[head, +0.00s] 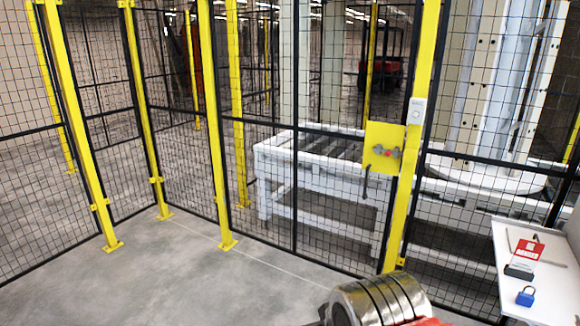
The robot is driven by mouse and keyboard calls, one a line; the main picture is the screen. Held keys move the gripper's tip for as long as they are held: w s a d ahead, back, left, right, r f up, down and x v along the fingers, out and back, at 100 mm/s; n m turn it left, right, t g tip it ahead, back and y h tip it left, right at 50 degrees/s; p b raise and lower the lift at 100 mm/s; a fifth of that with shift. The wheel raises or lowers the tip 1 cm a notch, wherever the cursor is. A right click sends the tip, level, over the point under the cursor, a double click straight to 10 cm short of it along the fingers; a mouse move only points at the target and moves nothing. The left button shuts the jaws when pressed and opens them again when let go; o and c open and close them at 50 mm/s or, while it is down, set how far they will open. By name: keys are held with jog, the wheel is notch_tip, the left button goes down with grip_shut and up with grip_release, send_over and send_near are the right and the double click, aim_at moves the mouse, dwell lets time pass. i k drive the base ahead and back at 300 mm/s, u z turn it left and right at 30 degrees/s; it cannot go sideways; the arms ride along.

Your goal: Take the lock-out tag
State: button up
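The lock-out tag (528,250) is a small red and white piece lying on a white table (556,285) at the right edge of the head view. A dark, light-edged piece (519,271) lies against its lower left; I cannot tell whether it is part of the tag. A blue padlock (525,297) lies on the table nearer to me, apart from the tag. A ribbed metal and red part of my arm shows at the bottom, left of the table. My gripper's fingers are not in view.
A black mesh fence with yellow posts (213,130) runs across the view. A yellow latch box (384,148) with a red button is on it. Behind it stands a white roller conveyor (275,158). The grey floor (170,280) at the left front is clear.

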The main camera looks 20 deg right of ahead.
aim_at(523, 259)
jog(key=z, duration=0.4)
jog(key=i, duration=0.55)
jog(key=z, duration=0.8)
jog(key=i, duration=0.75)
jog(key=z, duration=0.4)
